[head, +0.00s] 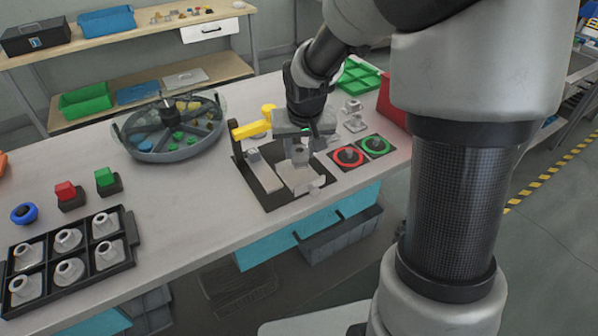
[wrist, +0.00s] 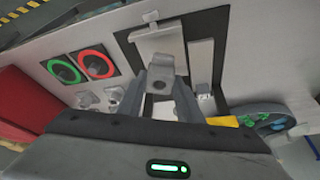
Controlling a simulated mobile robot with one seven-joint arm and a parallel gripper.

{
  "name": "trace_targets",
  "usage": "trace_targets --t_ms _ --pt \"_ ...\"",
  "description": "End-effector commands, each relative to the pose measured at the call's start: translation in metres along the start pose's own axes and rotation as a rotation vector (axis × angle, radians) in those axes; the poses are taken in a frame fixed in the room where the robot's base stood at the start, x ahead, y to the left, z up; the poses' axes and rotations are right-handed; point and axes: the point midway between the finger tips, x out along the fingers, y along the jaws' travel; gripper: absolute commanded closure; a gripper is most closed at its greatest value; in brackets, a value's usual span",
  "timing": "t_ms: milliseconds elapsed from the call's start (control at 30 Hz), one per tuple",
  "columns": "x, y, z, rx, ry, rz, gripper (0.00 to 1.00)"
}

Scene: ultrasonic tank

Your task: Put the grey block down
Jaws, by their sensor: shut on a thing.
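The grey block (head: 302,155) is between the jaws of my gripper (head: 301,142) in the head view. In the wrist view the gripper's two fingers (wrist: 164,96) are shut on the grey block (wrist: 161,68), which shows a dark hole. Behind it is a black fixture (head: 243,178) with a yellow handle and pale grey plates; it also shows in the wrist view (wrist: 217,22). The block overlaps the wider pale plate (head: 299,180) in both views. I cannot tell whether they touch.
Red (head: 348,157) and green (head: 374,146) rings lie right of the fixture. Small grey parts (head: 353,118) stand behind them. A round divided tank (head: 170,150) is to the left. A black tray (head: 128,255) of grey parts is at front left.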

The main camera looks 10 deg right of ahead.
Motion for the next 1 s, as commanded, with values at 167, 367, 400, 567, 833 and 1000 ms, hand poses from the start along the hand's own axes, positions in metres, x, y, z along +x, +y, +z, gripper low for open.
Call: trace_targets --t_ms 167,367,400,567,833,1000 --pt "0.017 -0.001 0.006 -0.002 0.001 0.000 0.93" --pt "0.040 0.000 0.017 -0.002 -0.002 0.000 0.93" --pt "0.045 0.000 0.019 -0.002 -0.003 0.000 0.93" --pt "0.050 0.000 0.021 0.000 0.002 -0.001 0.93" --pt "0.054 0.000 0.022 -0.001 0.002 -0.001 0.93" --pt "0.052 0.000 0.022 -0.001 0.001 0.000 0.49"
